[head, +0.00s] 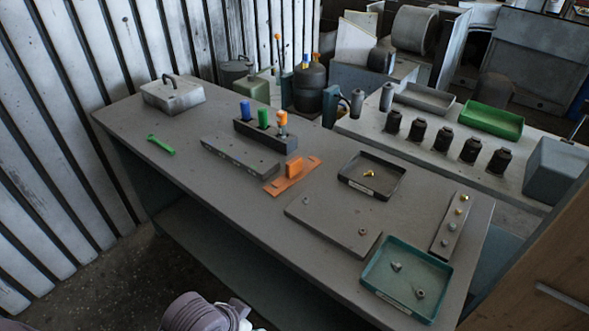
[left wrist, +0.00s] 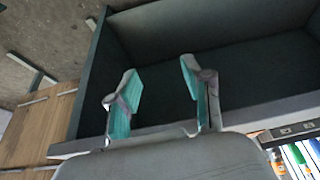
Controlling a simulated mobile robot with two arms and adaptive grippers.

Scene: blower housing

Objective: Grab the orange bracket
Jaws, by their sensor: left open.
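The orange bracket (head: 290,179) lies on the grey workbench (head: 225,203), near its middle in the head view. It has a flat base plate with a short upright block on it. A dark grey block with holes lies just left of it. The bracket cannot be made out in the left wrist view. My left gripper (left wrist: 158,70) shows in the left wrist view, its two teal-padded fingers apart with nothing between them. It is in front of a dark, open shelf-like space, away from the bracket. My right gripper is not in view.
A rack (head: 266,137) with blue, green and orange-handled tools stands behind the bracket. A dark tray (head: 400,180) and flat grey plate (head: 333,227) lie to its right.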

